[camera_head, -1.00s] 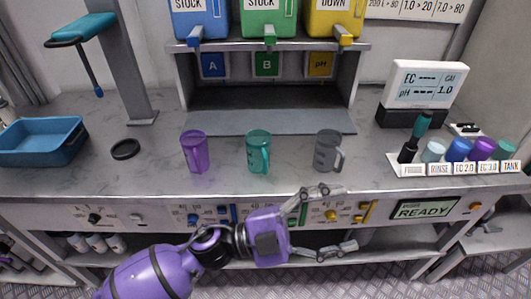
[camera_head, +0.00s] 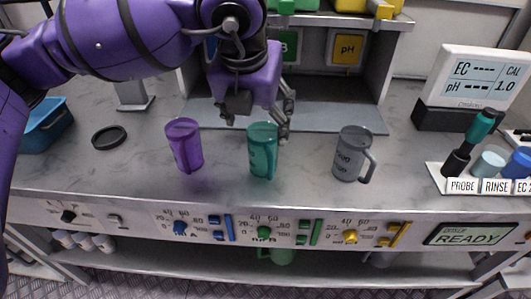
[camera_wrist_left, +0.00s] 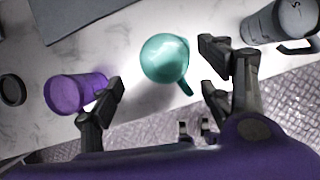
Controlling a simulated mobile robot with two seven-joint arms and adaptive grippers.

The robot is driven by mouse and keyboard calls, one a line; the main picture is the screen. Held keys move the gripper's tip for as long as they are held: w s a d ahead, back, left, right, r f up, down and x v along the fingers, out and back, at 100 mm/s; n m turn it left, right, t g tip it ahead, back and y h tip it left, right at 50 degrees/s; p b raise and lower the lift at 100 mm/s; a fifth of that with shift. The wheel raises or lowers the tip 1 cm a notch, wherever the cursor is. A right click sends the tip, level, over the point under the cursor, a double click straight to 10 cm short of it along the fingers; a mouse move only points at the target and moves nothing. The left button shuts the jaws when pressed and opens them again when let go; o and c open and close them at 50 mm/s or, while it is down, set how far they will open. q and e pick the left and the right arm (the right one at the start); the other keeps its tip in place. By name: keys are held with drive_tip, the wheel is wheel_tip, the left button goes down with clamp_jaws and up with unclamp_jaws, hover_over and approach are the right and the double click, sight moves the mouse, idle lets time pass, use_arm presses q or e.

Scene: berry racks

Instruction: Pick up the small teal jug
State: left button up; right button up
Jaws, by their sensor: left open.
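The small teal jug (camera_head: 262,152) stands upright on the grey counter, between a purple jug (camera_head: 184,146) and a grey jug (camera_head: 352,154). My left gripper (camera_head: 258,128) comes down from above and behind it, with its fingers beside the jug's rim. In the left wrist view the teal jug (camera_wrist_left: 165,60) shows from above, its handle pointing down and right. There the open fingers of my left gripper (camera_wrist_left: 158,80) are spread to either side of it, and nothing is between them in a grip. My right gripper is not in view.
A black ring (camera_head: 109,137) and a blue tray (camera_head: 48,128) lie to the left. A meter (camera_head: 486,80) and a labelled rack with a probe and cups (camera_head: 488,160) stand to the right. The shelf unit (camera_head: 398,60) rises behind the jugs. Knobs line the counter's front.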

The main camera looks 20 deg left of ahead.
sight(262, 141)
use_arm(q)
drive_tip(key=x, duration=0.6)
drive_tip(key=shift+s+d+f, duration=0.1)
drive_tip(key=shift+d+f, duration=0.05)
drive_tip(key=shift+d, duration=0.15)
drive_tip(key=shift+w+f, duration=0.25)
drive_tip(key=shift+f, duration=0.3)
drive_tip(key=c, duration=1.2)
drive_tip(key=shift+c, duration=0.3)
drive_tip(key=shift+r, duration=0.1)
